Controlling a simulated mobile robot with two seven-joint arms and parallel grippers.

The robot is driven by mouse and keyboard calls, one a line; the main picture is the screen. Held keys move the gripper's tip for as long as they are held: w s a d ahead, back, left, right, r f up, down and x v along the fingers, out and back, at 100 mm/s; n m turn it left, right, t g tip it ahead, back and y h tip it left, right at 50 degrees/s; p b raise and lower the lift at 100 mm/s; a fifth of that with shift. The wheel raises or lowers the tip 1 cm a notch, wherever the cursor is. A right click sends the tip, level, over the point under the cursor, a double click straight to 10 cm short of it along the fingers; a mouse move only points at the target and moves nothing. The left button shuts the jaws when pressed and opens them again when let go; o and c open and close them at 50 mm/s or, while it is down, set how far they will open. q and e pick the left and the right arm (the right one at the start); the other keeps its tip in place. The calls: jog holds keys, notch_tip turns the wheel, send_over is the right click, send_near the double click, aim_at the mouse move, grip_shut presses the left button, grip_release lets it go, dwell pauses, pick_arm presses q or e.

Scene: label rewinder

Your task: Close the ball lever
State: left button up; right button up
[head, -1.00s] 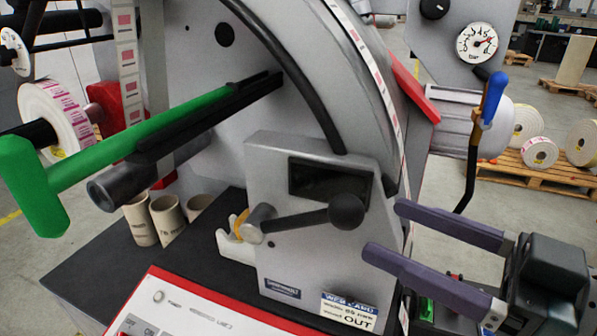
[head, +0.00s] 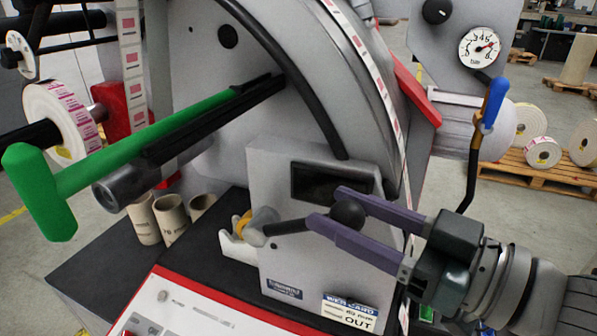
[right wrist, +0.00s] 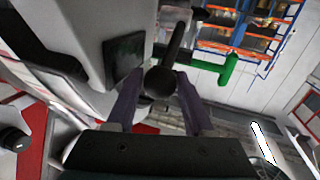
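The ball lever is a grey pivot with a dark arm ending in a black ball (head: 348,213). It sits on the front of a grey housing (head: 300,255), and the arm points right, nearly level. My right gripper (head: 322,206) is open, its two purple fingers reaching in from the right, one above and one below the ball. In the right wrist view the ball (right wrist: 159,82) lies between the fingertips (right wrist: 157,80), with the lever arm running up beyond it. I cannot tell whether the fingers touch the ball. My left gripper is not in view.
A green T-handle (head: 130,140) and a dark bar stick out at the left. A blue-tipped lever (head: 494,100) stands behind my right gripper. A red-edged control panel (head: 190,305) lies in front. Cardboard cores (head: 170,215) stand left of the housing.

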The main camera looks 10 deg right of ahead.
grip_shut()
dwell(1.0)
